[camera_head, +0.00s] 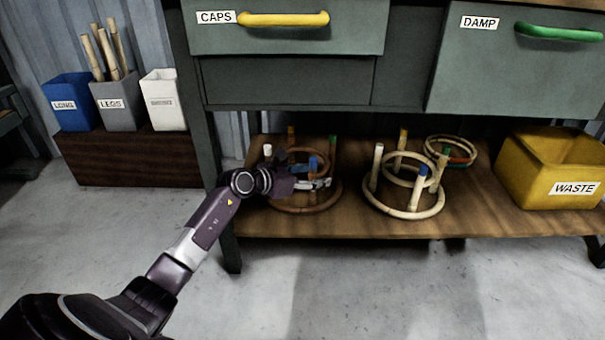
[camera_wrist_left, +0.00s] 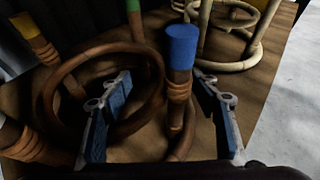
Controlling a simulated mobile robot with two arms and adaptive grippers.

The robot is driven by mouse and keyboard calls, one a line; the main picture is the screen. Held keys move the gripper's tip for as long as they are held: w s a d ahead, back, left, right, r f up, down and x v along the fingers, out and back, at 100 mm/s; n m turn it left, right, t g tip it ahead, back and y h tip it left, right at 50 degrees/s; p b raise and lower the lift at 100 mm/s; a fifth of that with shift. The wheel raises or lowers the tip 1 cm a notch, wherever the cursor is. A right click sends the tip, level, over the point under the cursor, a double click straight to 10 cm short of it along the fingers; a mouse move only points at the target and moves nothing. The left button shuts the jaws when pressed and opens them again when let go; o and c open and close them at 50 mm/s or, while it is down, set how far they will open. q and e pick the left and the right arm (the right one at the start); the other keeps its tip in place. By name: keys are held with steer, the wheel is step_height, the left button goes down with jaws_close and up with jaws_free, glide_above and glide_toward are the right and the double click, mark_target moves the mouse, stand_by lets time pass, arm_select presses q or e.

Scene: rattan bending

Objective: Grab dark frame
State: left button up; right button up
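The dark frame (camera_head: 305,208) is a brown rattan stand with rings and upright legs. It stands upright on the left of the lower shelf. Its legs have white, orange, green and blue tops. My left gripper (camera_head: 312,184) reaches in at its front, by the blue-topped leg. In the left wrist view the dark frame's ring (camera_wrist_left: 45,95) shows at the left. There the open fingers of my left gripper (camera_wrist_left: 162,85) lie on either side of the leg with the blue cap (camera_wrist_left: 182,45). Gaps show between fingers and leg. My right gripper is out of view.
A pale frame (camera_head: 402,212) stands to the right on the wooden shelf (camera_head: 465,222), with another ring (camera_head: 450,139) behind it. A yellow WASTE bin (camera_head: 545,180) is at the right end. Drawers (camera_head: 290,80) overhang the shelf. A table leg (camera_head: 225,235) stands beside my left arm.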

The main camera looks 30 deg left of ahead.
arm_select(q)
steer(key=shift+f, duration=0.15)
jaws_close()
steer(key=shift+r, duration=0.25)
steer(key=shift+f, duration=0.1)
